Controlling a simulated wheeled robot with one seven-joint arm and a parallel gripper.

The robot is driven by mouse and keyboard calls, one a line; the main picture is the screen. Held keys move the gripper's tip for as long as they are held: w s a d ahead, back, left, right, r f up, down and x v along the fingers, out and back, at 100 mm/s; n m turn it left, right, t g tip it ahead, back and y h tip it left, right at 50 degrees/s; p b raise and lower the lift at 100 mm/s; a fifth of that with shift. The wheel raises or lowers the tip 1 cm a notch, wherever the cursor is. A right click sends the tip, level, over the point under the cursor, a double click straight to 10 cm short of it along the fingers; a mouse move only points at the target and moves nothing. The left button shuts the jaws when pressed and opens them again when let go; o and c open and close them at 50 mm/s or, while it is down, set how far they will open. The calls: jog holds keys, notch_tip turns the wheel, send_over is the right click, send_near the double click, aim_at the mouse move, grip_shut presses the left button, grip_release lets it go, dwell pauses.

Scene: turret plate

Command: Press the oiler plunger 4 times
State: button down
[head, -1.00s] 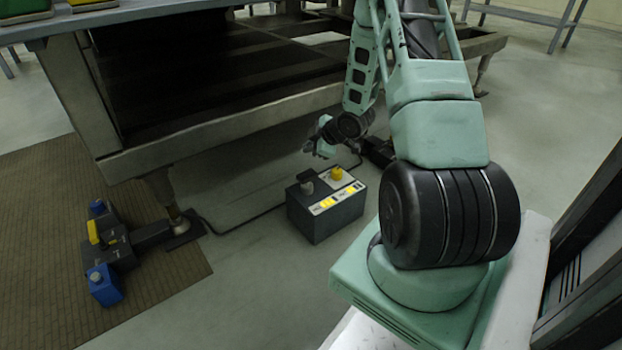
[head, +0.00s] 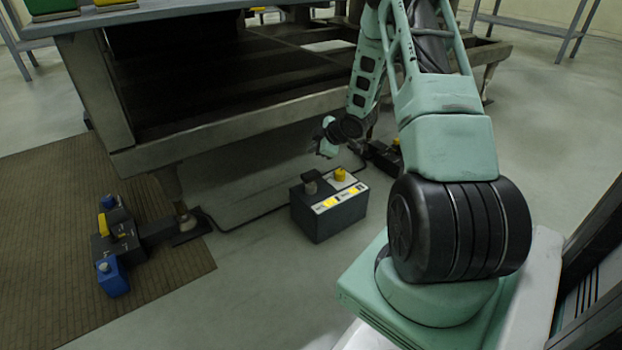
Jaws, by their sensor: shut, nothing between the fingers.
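A dark grey box (head: 330,219) stands on the floor in front of the low metal frame. Its top carries a dark grey knob (head: 310,185), a yellow knob (head: 340,174) and pale label strips with yellow patches. Which of these knobs, if either, is the oiler plunger I cannot tell for sure. My gripper (head: 326,149) is at the end of the arm, above and behind the box in the picture. It is shut and empty, small in view, and appears apart from both knobs.
A heavy metal table (head: 220,140) with an open lower bay stands behind the box. A black and blue floor unit with a yellow part (head: 120,235) sits at left on a brown mat (head: 50,270). A cable runs along the floor. Floor in front of the box is clear.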

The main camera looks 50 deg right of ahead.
jog(key=b, duration=0.4)
send_over(311, 173)
jog(key=s, duration=0.1)
jog(key=f, duration=0.5)
jog(key=shift+s+a, duration=0.15)
jog(key=shift+s, duration=0.05)
jog(key=shift+f+b, duration=0.5)
jog(key=shift+f, duration=0.4)
jog(key=shift+f, duration=0.1)
dwell(0.4)
jog(key=shift+f, duration=0.3)
jog(key=shift+f+b, duration=0.7)
jog(key=shift+f, duration=0.4)
dwell(1.0)
dwell(0.3)
jog(key=shift+r+p, duration=1.45)
jog(key=shift+r, duration=0.1)
jog(key=shift+r, duration=0.15)
